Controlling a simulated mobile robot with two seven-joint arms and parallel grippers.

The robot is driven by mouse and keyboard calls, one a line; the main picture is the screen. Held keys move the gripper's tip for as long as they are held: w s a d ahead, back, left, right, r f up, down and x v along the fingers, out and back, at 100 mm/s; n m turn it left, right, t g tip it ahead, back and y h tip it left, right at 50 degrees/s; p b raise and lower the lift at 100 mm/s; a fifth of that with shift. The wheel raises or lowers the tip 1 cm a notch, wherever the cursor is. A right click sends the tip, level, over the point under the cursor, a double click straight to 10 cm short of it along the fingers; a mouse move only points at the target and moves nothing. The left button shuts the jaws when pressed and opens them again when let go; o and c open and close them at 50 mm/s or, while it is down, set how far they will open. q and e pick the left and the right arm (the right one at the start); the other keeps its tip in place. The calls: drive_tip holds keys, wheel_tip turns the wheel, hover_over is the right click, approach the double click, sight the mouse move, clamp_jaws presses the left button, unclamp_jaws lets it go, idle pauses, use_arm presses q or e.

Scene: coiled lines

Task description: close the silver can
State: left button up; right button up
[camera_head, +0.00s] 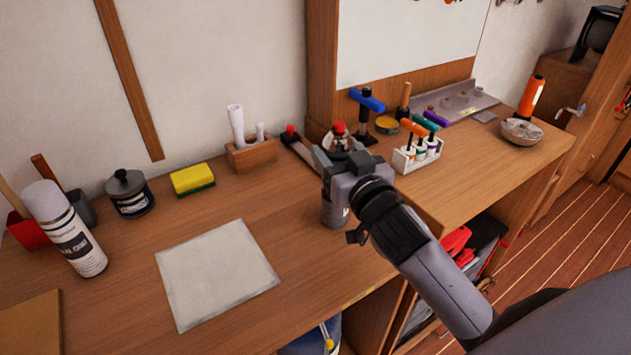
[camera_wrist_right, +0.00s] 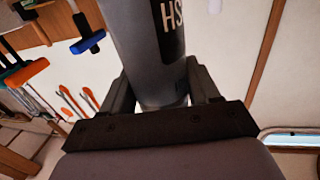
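The silver can (camera_head: 333,213) stands on the workbench near its front edge, left of the tool rack. My right gripper (camera_head: 345,175) is at its upper part and hides much of it, including most of its top. In the right wrist view the grey can (camera_wrist_right: 148,50), with a dark label and the letters "HS", lies between the two fingers of my right gripper (camera_wrist_right: 162,92). The fingers appear to press against both sides of it. Whether its top is open cannot be seen. My left gripper is not in view.
A silver object with a red knob (camera_head: 338,129) stands close behind the can. A rack of screwdrivers (camera_head: 417,155) is to the right. A pale sheet (camera_head: 217,273), a sponge (camera_head: 193,180), a lidded jar (camera_head: 130,195) and a spray can (camera_head: 65,228) are left.

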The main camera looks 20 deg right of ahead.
clamp_jaws()
drive_tip(key=shift+r, duration=0.2)
